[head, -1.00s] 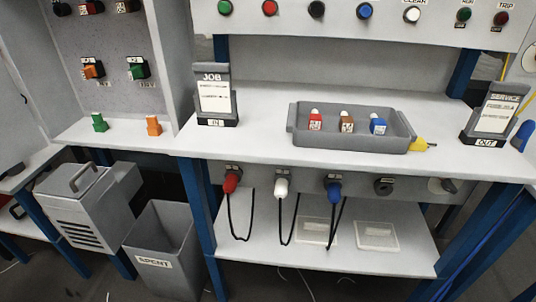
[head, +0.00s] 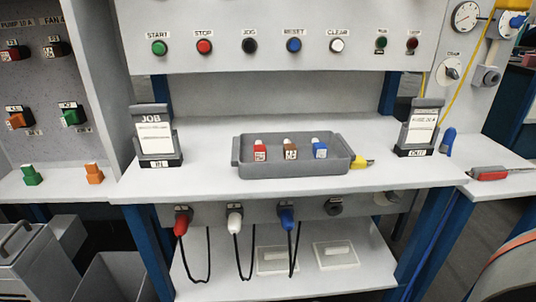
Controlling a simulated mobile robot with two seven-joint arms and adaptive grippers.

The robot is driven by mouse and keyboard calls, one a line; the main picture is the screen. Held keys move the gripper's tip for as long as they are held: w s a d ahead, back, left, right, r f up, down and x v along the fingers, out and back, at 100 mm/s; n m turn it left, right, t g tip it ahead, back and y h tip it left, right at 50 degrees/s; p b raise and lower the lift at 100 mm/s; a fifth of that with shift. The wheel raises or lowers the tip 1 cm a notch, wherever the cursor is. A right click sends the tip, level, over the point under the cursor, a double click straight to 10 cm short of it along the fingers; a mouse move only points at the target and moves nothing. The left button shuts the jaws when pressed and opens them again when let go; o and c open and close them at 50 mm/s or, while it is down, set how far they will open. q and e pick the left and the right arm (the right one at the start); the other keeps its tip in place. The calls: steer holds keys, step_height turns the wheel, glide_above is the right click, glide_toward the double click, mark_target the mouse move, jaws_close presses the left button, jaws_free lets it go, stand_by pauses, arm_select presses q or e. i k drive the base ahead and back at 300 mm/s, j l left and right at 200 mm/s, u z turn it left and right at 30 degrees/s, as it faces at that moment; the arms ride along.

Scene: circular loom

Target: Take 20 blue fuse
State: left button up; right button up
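A blue fuse (head: 320,148) with a white top stands upright at the right end of the grey tray (head: 290,171) on the workbench, in the head view. A brown fuse (head: 290,149) stands left of it, and a red fuse (head: 260,150) stands at the left end. The labels on the fuses are too small to read surely. Neither of my grippers shows in this view.
The JOB card stand (head: 156,138) is left of the tray, and another card stand (head: 419,130) is on the right. A yellow object (head: 362,162) touches the tray's right side. Red, white and blue plugs hang below the bench edge. The bench around the tray is mostly clear.

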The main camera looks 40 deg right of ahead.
mark_target(319, 150)
steer(key=z, duration=1.3)
